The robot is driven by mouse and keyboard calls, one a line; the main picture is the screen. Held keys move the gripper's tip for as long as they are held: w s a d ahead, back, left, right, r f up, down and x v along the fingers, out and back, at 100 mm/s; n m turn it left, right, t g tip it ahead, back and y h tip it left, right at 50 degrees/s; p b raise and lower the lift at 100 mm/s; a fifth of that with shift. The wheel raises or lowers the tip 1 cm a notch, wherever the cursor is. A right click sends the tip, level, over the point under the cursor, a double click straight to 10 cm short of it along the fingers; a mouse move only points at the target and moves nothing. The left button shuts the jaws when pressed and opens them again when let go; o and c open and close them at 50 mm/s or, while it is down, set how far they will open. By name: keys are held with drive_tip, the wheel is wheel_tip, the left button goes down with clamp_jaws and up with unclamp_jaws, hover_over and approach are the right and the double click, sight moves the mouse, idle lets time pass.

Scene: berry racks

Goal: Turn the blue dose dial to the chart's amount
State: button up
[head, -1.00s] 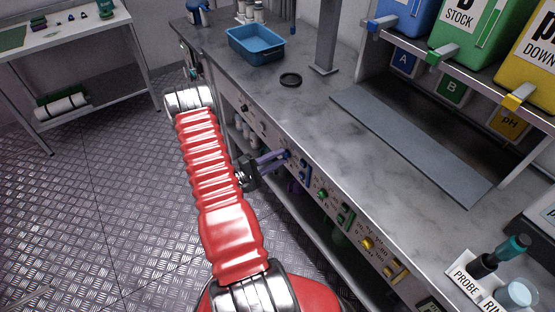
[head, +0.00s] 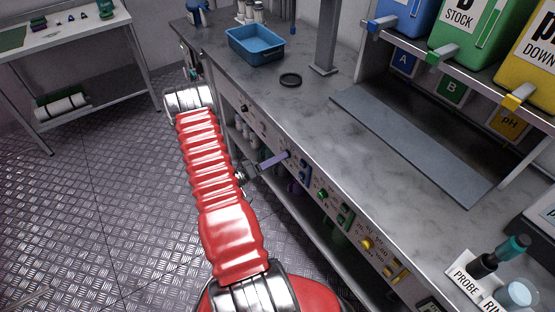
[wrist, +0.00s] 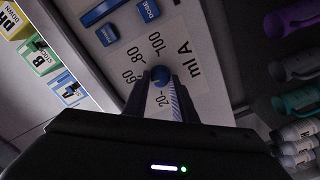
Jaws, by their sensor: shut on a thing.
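The blue dose dial (wrist: 161,75) is a small round knob on a pale panel in the wrist view. Printed around it are 20, 60, 80 and 100, with "ml A" to its right. My gripper (wrist: 161,82) is shut on the dial, one finger on each side. The fingers hide part of the scale, and I cannot tell the dial's pointer setting. In the head view my gripper (head: 284,156) reaches the bench's front panel, where the dial is hidden. I cannot make out a dose chart in either view.
Blue switches (wrist: 108,34) sit beside the dial scale. Farther along the front panel are green (head: 345,216) and yellow (head: 367,243) controls. Bottles (wrist: 290,75) stand on a lower shelf.

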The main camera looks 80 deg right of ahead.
drive_tip(key=shift+s+f+m, duration=0.1)
drive_tip(key=shift+f+m, duration=0.1)
drive_tip(key=shift+m, duration=0.6)
drive_tip(key=o, duration=1)
drive_tip(key=shift+o, duration=0.2)
drive_tip(key=shift+a, duration=0.1)
drive_tip(key=v, duration=1.3)
drive_tip(key=shift+w+a, duration=0.2)
drive_tip(key=shift+w, duration=0.15)
